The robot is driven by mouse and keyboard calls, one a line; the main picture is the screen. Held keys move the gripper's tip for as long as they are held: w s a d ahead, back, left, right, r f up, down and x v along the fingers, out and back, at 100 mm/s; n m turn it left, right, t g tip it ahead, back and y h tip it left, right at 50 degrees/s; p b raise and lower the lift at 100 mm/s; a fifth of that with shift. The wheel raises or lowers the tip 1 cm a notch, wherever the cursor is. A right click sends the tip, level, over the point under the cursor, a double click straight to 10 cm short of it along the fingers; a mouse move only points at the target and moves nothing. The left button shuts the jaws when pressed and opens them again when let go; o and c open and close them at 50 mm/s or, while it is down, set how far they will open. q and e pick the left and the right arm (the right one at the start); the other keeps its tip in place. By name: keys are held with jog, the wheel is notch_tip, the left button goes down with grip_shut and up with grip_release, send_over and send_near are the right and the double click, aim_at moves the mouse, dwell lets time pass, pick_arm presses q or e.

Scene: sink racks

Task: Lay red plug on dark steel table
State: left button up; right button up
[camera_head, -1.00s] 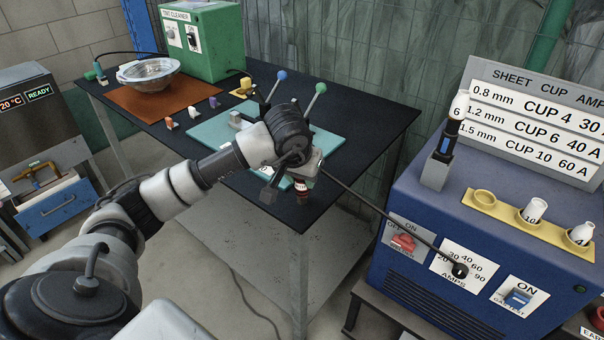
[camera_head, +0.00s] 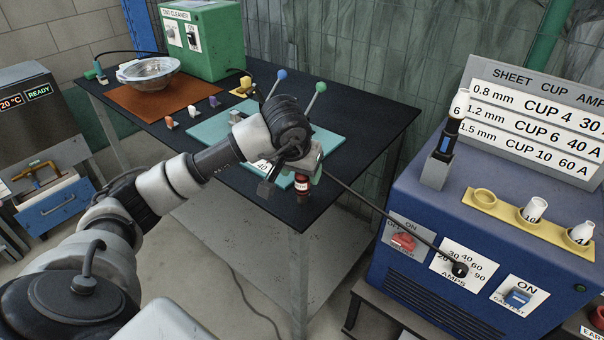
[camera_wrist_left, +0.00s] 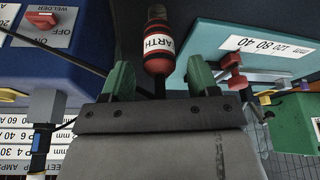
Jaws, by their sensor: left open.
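The red plug (camera_head: 302,183), with dark bands and a white EARTH label, is at the near right corner of the dark steel table (camera_head: 365,124). The head view does not settle whether it rests fully on the top. In the left wrist view the plug (camera_wrist_left: 158,48) is just beyond and between the green fingertips. My left gripper (camera_head: 308,163) is above the plug in the head view and partly hides its upper end. The left wrist view shows its fingers (camera_wrist_left: 160,80) apart, with a gap on both sides of the plug. My right gripper is not in view.
A teal mat (camera_head: 216,130) with levers lies just behind the plug. The blue welder (camera_head: 400,190) stands right of the table. A thin dark cable (camera_head: 400,222) spans the gap between them.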

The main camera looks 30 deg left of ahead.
pick_arm(q)
jog(key=v, duration=1)
jog(key=shift+r, duration=0.15)
